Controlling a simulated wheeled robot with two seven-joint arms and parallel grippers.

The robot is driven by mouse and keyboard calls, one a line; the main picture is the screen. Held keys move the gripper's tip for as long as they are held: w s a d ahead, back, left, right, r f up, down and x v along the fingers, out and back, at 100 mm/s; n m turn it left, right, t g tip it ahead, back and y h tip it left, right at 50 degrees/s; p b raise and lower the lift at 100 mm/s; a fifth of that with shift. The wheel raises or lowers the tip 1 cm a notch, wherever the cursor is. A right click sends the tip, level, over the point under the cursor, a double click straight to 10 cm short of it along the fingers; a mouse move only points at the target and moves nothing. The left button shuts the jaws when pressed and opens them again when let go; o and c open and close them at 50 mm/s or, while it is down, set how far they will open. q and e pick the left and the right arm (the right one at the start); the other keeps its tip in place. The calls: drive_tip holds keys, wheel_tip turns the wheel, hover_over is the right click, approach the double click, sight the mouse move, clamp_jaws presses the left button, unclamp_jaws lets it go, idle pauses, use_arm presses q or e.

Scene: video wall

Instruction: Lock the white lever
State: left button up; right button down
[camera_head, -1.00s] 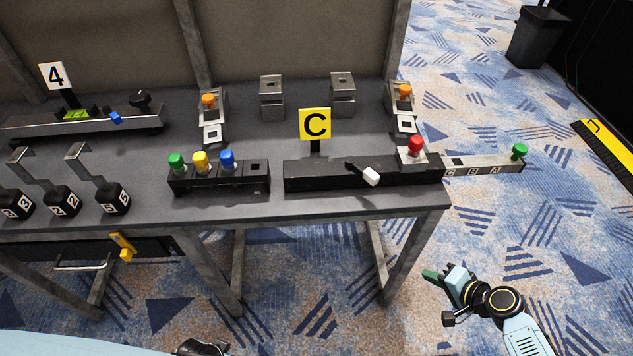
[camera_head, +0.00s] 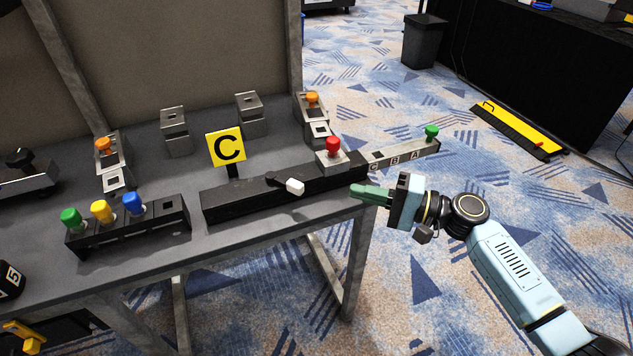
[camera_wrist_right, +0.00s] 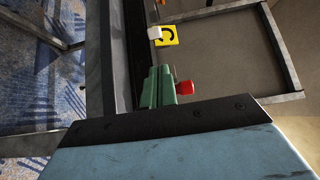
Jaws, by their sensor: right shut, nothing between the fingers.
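The white lever (camera_head: 294,187) has a white knob on a short black arm. It sits on the front of a long black box (camera_head: 235,203) under the yellow C sign (camera_head: 226,148). The knob points right and toward the table's front edge. My right gripper (camera_head: 356,191) is right of the knob with its green fingers shut and empty, pointing left at it, a gap between them. In the right wrist view the green fingers (camera_wrist_right: 158,88) are together and the white knob (camera_wrist_right: 155,32) is ahead of them. My left gripper is not in view.
A red knob (camera_head: 333,146) stands on the box's right end, close to the right gripper. A slide bar marked with letters (camera_head: 403,154) with a green knob (camera_head: 431,131) extends right past the table. A row of coloured knobs (camera_head: 102,211) stands left.

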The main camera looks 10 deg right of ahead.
approach(284, 182)
drive_tip(key=w+a, duration=0.2)
drive_tip(key=shift+w+r+b, duration=0.2)
drive_tip(key=shift+w+b, duration=0.15)
drive_tip(key=shift+b, duration=0.05)
drive_tip(key=shift+w+a, duration=0.2)
drive_tip(key=shift+a, duration=0.25)
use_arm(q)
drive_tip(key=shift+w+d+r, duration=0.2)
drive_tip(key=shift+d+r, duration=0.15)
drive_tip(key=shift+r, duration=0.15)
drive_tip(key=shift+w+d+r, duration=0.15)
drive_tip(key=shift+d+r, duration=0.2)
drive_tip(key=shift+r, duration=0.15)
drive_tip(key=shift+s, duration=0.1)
use_arm(e)
drive_tip(key=shift+s, duration=0.1)
